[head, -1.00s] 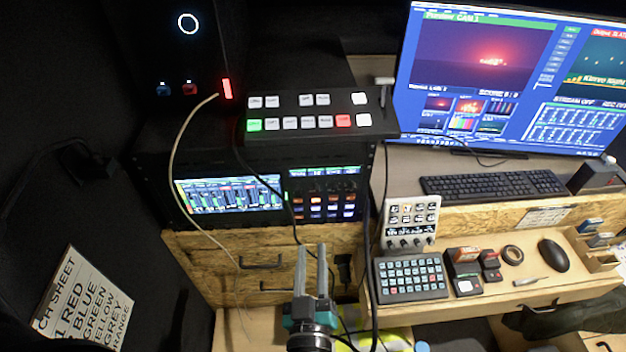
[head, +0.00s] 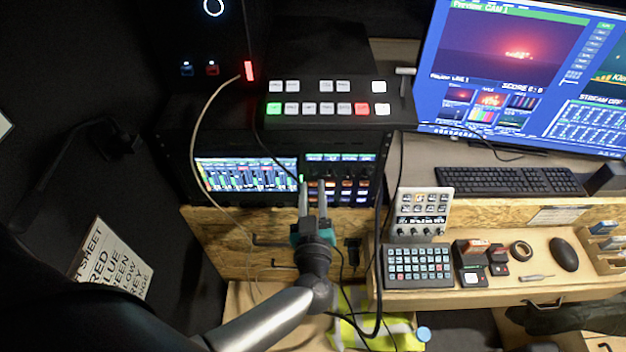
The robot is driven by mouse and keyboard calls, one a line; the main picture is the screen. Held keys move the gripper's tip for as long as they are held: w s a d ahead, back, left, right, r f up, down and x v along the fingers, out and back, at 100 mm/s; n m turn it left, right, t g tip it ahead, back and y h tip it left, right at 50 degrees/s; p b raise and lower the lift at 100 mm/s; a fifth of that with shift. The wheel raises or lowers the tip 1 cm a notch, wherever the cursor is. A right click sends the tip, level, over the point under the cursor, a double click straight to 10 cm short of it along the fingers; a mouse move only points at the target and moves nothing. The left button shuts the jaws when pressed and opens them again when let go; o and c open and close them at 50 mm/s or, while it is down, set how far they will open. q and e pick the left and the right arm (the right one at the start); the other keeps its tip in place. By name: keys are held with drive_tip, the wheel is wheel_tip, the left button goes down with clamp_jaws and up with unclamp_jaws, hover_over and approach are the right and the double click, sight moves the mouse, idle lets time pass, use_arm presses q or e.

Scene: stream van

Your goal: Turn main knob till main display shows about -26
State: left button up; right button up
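A rack unit holds a wide screen with level bars (head: 246,174) and, to its right, a control panel (head: 369,172) with knobs and lit buttons. Small displays (head: 340,157) run along the panel's top; their numbers are too small to read. I cannot tell which knob is the main knob; my fingers cover part of the panel's left side. My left gripper (head: 313,186) points up at that side. Its two fingers are apart with nothing seen between them. I cannot tell whether they touch the panel. My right gripper is not in view.
A switcher with lit buttons (head: 322,120) sits above the rack. Cables (head: 398,165) hang right of the panel, and a pale cable (head: 194,150) crosses the left screen's edge. A small keypad console (head: 421,212) and button pad (head: 418,266) stand to the right.

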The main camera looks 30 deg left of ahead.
sight(313, 173)
use_arm(q)
drive_tip(key=shift+x, duration=1.45)
clamp_jaws()
